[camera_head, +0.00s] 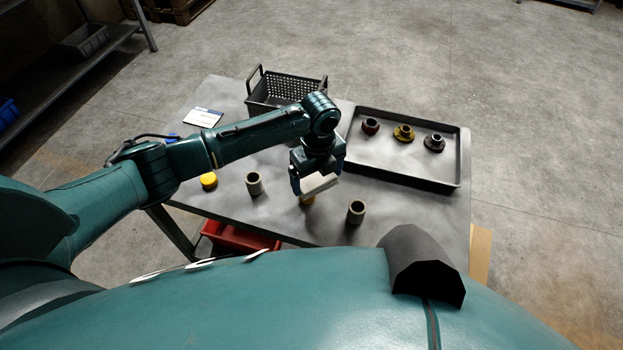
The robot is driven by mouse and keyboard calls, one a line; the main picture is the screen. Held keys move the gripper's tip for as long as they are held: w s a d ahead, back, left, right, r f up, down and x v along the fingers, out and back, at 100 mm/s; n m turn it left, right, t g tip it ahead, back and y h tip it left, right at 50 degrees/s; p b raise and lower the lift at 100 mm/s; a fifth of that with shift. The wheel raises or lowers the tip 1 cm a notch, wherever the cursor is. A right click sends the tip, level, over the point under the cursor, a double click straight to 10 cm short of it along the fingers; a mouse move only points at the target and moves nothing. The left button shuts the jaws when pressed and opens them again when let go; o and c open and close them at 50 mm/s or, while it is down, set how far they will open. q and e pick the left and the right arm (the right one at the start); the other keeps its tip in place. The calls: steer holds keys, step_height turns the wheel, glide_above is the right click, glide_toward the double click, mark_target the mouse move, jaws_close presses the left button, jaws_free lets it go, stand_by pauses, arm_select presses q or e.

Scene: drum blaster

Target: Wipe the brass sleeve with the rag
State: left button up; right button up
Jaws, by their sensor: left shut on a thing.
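My left gripper (318,180) is shut on a folded, off-white rag (322,184) above the middle of the table. Directly below the rag is a yellow, brass-coloured piece (307,200), mostly hidden by the rag and gripper; it may be the brass sleeve. I cannot tell whether the rag touches it. Two dull grey-tan sleeves stand upright with open tops, one to the left (254,184) and one to the right (356,212) of the gripper. My right gripper is not in view.
A dark tray (400,176) at the table's right holds a red, a yellow and a dark flanged piece. A perforated basket (285,92) stands at the back. A yellow round piece (208,181) and a white card (203,117) lie left. A red bin (240,237) is below the front edge.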

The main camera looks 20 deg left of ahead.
mark_target(304, 186)
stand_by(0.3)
arm_select(q)
steer(key=shift+s+a+r+p, duration=0.15)
steer(key=shift+s+a+p, duration=0.25)
steer(key=shift+p, duration=0.4)
steer(key=shift+s+a+p, duration=0.8)
steer(key=shift+s+p, duration=0.05)
steer(key=shift+p, duration=0.25)
steer(key=shift+s+a+p, duration=0.3)
steer(key=shift+s, duration=0.05)
steer(key=shift+f, duration=0.2)
steer(key=shift+w+d, duration=0.1)
steer(key=shift+w+d+b, duration=0.2)
steer(key=shift+b, duration=0.15)
steer(key=shift+w+d+b, duration=0.95)
steer(key=shift+w+d, duration=0.3)
steer(key=shift+w, duration=0.1)
